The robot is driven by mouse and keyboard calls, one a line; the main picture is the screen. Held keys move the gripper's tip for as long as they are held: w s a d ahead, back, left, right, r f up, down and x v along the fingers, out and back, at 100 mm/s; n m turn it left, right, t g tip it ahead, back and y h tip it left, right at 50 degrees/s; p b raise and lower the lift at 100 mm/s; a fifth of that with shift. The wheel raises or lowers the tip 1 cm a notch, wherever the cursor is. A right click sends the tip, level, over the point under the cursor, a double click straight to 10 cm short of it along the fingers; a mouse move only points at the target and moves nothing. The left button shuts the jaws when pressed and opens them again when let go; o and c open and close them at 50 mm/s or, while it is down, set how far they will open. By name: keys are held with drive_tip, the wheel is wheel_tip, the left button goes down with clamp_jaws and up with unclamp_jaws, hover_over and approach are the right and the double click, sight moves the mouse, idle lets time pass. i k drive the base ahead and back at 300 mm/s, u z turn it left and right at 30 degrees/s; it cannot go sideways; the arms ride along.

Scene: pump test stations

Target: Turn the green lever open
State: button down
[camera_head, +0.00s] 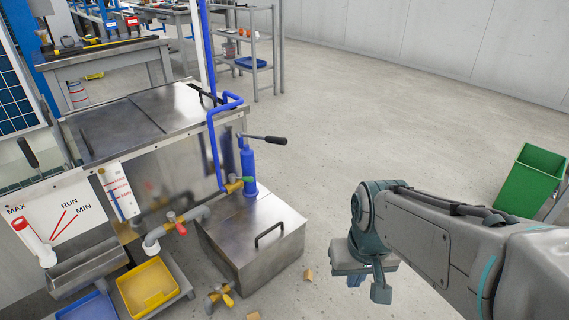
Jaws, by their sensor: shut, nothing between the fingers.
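A small green piece (248,179), which looks like the green lever, shows at the foot of the blue hand pump (248,165). It sits at the end of a yellow-brass valve (233,186). It is too small to tell which way it is turned. My gripper (369,287) hangs low over the floor, to the right of the steel box and well away from the green piece. It is shut and empty, with its fingertips partly hidden by its own body.
A steel box (231,238) with a black handle stands below the pump. A red-handled valve (180,227) and a yellow tray (146,287) are at left. The pump's black handle (265,139) sticks out right. A green bin (530,178) stands far right. The floor between is mostly clear.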

sight(232, 177)
drive_tip(key=z, duration=0.4)
drive_tip(key=i, duration=0.9)
drive_tip(key=u, duration=1.05)
drive_tip(key=i, duration=0.3)
drive_tip(key=u, duration=0.3)
